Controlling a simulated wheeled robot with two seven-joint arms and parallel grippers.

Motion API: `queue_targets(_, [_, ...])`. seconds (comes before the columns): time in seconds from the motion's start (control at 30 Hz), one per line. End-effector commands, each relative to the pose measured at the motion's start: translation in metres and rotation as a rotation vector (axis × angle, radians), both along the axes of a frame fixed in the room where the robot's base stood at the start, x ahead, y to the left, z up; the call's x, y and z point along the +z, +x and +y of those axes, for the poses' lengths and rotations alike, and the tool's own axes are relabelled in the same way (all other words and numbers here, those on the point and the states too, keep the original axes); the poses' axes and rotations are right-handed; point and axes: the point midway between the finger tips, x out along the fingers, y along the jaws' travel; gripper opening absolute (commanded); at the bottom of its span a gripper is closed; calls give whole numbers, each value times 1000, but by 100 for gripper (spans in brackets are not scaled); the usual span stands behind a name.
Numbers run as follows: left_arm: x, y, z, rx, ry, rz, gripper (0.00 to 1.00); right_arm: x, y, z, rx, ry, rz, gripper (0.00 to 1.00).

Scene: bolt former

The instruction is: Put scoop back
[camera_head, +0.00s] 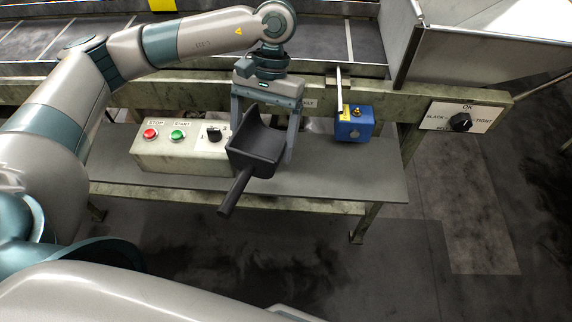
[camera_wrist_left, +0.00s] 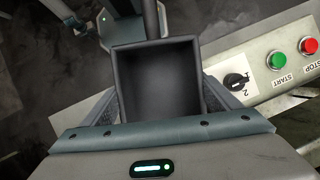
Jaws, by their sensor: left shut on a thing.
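A dark grey scoop (camera_head: 258,146) with a square bin and a straight handle is in front of my left gripper (camera_head: 266,140) in the head view. My left gripper is shut on the scoop, with one finger on each side of its bin. The handle points down and to the left, toward me. In the left wrist view, the scoop's open bin (camera_wrist_left: 158,78) sits between the fingers and looks empty, with its handle pointing up. Whether the scoop touches the shelf below is hard to tell.
A control box (camera_head: 185,150) with red and green buttons and a black knob stands left of the scoop on a grey shelf (camera_head: 340,180). A blue box (camera_head: 354,124) stands to the right. A dial panel (camera_head: 461,117) and a metal chute (camera_head: 480,50) are further right. The shelf's right part is clear.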

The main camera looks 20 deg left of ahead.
Motion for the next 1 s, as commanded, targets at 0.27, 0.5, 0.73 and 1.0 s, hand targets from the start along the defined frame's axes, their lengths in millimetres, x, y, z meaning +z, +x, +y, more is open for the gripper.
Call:
queue_targets(0.27, [0, 0, 0, 0, -1, 0, 53, 0, -3, -1, 1, -2, 4, 31])
queue_targets(0.5, [-1, 2, -9, 80, -2, 2, 53, 1, -3, -1, 0, -1, 3, 31])
queue_targets(0.73, [-5, 7, -37, 352, -3, 4, 53, 5, -2, 2, -1, 2, 2, 31])
queue_targets(1.0, [-4, 15, -84, 804, -6, 5, 53, 10, -1, 5, -2, 5, 2, 31])
